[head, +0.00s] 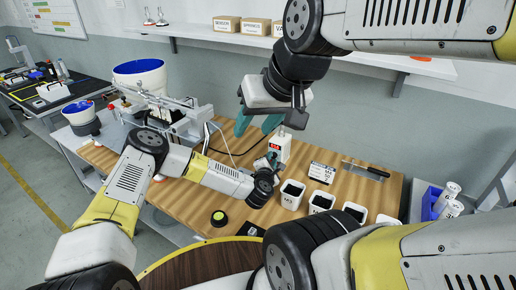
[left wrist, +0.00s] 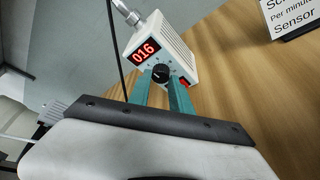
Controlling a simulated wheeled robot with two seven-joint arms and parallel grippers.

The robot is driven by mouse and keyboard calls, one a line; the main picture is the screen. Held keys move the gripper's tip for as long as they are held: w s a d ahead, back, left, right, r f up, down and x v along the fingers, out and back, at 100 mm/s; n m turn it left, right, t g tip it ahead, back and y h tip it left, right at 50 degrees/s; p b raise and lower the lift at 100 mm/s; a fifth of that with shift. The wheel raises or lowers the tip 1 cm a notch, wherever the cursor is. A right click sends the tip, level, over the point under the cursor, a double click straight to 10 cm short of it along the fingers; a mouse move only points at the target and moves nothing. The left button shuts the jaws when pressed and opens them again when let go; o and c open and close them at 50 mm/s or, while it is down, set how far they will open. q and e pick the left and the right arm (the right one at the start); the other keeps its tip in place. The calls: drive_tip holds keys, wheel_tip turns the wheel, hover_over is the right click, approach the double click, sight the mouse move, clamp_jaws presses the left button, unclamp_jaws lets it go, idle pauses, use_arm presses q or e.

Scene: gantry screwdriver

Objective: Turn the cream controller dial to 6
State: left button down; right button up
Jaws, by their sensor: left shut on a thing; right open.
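The cream controller (head: 281,149) is a small upright box on the wooden table, right of centre in the head view. In the left wrist view its front (left wrist: 158,54) carries a red display reading 016, a black dial (left wrist: 160,74) with a pale pointer mark, and a red switch (left wrist: 184,84). My left gripper (head: 271,160) is at the controller's front. In the left wrist view its teal fingers (left wrist: 162,82) are shut on the dial, one on each side. My right gripper (head: 257,122) is open and empty above the table, behind and left of the controller.
A black cable (left wrist: 122,50) runs beside the controller. A printed sign (head: 322,172) and several white bins (head: 291,194) stand to its right and front. A gantry machine (head: 180,115) is at the left. A yellow-topped button (head: 219,217) sits near the table's front.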

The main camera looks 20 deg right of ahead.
use_arm(q)
drive_tip(key=shift+f+m+t, duration=0.15)
drive_tip(key=shift+m+t, duration=0.65)
drive_tip(key=shift+m, duration=0.8)
drive_tip(key=c, duration=1.2)
unclamp_jaws()
drive_tip(key=shift+o, duration=0.2)
drive_tip(key=shift+v, duration=3.95)
drive_tip(key=shift+d, duration=0.1)
